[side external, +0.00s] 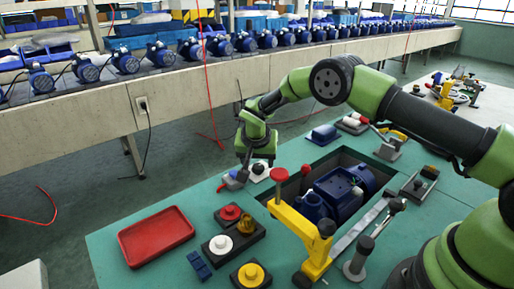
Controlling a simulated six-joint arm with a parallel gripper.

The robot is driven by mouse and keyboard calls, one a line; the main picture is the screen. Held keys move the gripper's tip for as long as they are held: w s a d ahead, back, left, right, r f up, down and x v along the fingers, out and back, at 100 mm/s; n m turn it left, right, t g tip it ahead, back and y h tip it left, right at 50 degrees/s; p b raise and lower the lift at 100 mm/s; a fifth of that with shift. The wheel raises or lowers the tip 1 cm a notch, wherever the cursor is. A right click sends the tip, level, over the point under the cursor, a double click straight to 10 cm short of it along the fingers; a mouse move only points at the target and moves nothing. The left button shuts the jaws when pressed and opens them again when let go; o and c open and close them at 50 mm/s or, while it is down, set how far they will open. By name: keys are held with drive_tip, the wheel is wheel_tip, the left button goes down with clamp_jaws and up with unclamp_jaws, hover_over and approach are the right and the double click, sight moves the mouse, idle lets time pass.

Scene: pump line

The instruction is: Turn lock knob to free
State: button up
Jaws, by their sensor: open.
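My gripper (244,171) points down at the table's far left side, left of the recess with the blue pump (345,188). It is open; the fingers are small and partly merged with what is behind them. A white round knob (259,169) on a dark base is just right of the fingertips; I cannot tell whether they touch. Other round knobs stand nearer the front: a red one (230,212), an amber one (246,223), a white one (222,244) and a yellow one (250,273). I cannot tell which is the lock knob, or its setting.
A yellow clamp (318,250) with a red-topped post (278,175) stands at the recess's front left. An empty red tray (156,236) and blue blocks (199,265) lie at the left. A lever (360,255) stands at the front. A conveyor with several blue pumps runs behind.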

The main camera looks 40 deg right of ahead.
drive_tip(key=v, duration=0.7)
drive_tip(key=s+r+n+t+y, duration=0.1)
drive_tip(key=s+r, duration=0.5)
drive_tip(key=r, duration=0.3)
drive_tip(key=s+r+n+t+y, duration=0.1)
drive_tip(key=s+r+y, duration=0.1)
drive_tip(key=s+r, duration=0.65)
drive_tip(key=s+a+r+n+t+y, duration=0.2)
drive_tip(key=s+r+n, duration=0.1)
drive_tip(key=s, duration=1.3)
drive_tip(key=shift+r, duration=0.2)
